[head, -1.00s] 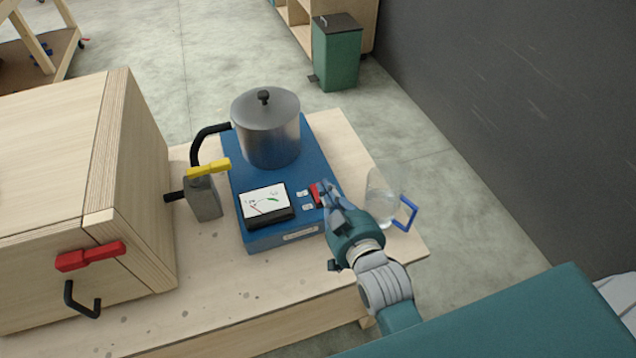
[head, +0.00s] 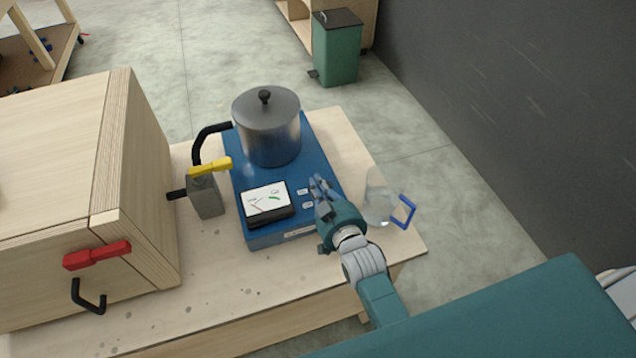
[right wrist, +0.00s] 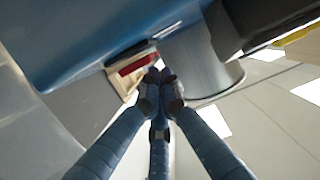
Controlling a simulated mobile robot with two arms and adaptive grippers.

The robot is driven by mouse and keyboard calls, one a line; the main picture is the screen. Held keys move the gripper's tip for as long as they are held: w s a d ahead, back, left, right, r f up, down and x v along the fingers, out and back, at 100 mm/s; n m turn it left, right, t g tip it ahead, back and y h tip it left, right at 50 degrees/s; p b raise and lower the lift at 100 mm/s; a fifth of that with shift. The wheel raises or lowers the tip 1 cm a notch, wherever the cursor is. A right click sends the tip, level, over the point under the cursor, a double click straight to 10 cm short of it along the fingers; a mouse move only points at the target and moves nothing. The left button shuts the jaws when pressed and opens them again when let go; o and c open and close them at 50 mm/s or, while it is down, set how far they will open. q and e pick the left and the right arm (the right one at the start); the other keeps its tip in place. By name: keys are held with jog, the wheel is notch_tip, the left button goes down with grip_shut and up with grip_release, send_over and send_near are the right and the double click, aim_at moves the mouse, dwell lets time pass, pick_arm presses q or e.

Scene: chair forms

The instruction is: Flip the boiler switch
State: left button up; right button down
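The boiler has a blue base (head: 314,160) with a metal lidded pot (head: 268,135) on top and a dial gauge (head: 267,199) at its front. The red boiler switch (right wrist: 137,65) shows in the right wrist view, just beyond and left of the fingertips; my gripper hides it in the head view. My right gripper (head: 319,184) is over the base's right side, beside the small white labels. In the right wrist view its fingers (right wrist: 161,77) are drawn together with nothing between them. Whether they touch the switch I cannot tell. My left gripper is out of view.
A clear jug with a blue handle (head: 404,211) stands close right of my right gripper. A grey box with a yellow lever (head: 210,168) stands left of the base. A wooden cabinet with a red handle (head: 97,255) fills the left. The table's front strip is clear.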

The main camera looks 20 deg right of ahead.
jog(key=shift+w+f, duration=0.1)
jog(key=shift+f, duration=0.15)
jog(key=shift+w, duration=0.2)
jog(key=shift+f+p, duration=0.1)
jog(key=shift+p, duration=0.2)
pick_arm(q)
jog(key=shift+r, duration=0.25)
pick_arm(e)
jog(key=shift+w, duration=0.1)
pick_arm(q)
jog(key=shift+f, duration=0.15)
pick_arm(e)
jog(key=shift+s+f, duration=0.2)
jog(key=shift+f, duration=0.35)
jog(key=r+p, duration=0.2)
jog(key=r, duration=0.1)
jog(key=r+p, duration=0.1)
jog(key=r, duration=0.1)
jog(key=shift+w+p, duration=0.25)
jog(key=shift+p, duration=0.1)
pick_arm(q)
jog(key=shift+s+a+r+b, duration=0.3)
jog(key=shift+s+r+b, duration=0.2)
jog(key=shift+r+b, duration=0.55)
pick_arm(e)
jog(key=r+v, duration=0.1)
jog(key=v, duration=0.8)
jog(key=shift+s, duration=0.15)
